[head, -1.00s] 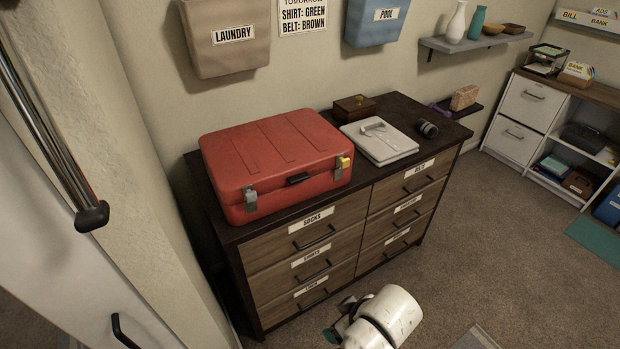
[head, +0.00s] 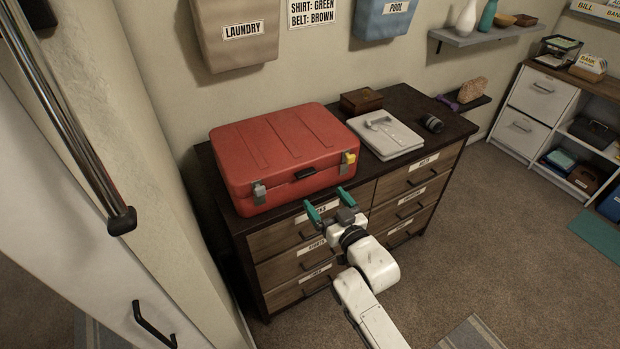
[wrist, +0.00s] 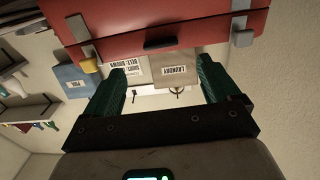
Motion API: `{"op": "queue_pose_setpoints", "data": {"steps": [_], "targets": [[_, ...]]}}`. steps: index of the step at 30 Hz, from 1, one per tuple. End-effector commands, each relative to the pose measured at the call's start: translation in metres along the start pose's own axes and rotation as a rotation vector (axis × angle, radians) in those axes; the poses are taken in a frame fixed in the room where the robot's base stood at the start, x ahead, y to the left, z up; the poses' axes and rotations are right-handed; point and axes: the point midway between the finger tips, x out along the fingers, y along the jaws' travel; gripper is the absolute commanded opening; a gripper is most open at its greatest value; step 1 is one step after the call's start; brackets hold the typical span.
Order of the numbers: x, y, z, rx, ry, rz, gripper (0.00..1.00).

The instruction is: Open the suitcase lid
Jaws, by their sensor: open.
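The red suitcase (head: 284,152) lies flat on top of the dresser with its lid down. It has a grey latch (head: 259,193) at the front left, a latch with a yellow part (head: 348,160) at the front right and a dark handle (head: 305,173) between them. My gripper (head: 328,202) is open and empty, its teal fingers pointing at the suitcase front, just below and in front of the handle. In the wrist view the picture is upside down; the suitcase (wrist: 160,22) fills the top, and the fingers (wrist: 160,92) are apart with nothing between them.
A laundry pouch (head: 238,38) and a blue pouch (head: 385,18) hang on the wall above. Carpet floor is free in front.

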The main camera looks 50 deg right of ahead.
Motion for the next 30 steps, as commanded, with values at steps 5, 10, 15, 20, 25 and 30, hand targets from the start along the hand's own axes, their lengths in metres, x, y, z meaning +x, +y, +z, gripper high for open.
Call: {"op": "queue_pose_setpoints", "data": {"steps": [5, 10, 15, 20, 25, 30], "targets": [[0.033, 0.000, -0.003, 0.000, 0.001, 0.000, 0.89], [0.062, 0.000, -0.001, 0.000, -0.001, 0.001, 0.89], [0.082, 0.000, -0.001, 0.000, -0.002, -0.001, 0.89], [0.091, -0.001, 0.000, 0.000, -0.002, -0.001, 0.89], [0.092, -0.001, 0.000, 0.000, -0.002, -0.001, 0.89], [0.092, -0.001, 0.000, 0.000, -0.002, -0.001, 0.85]]}}
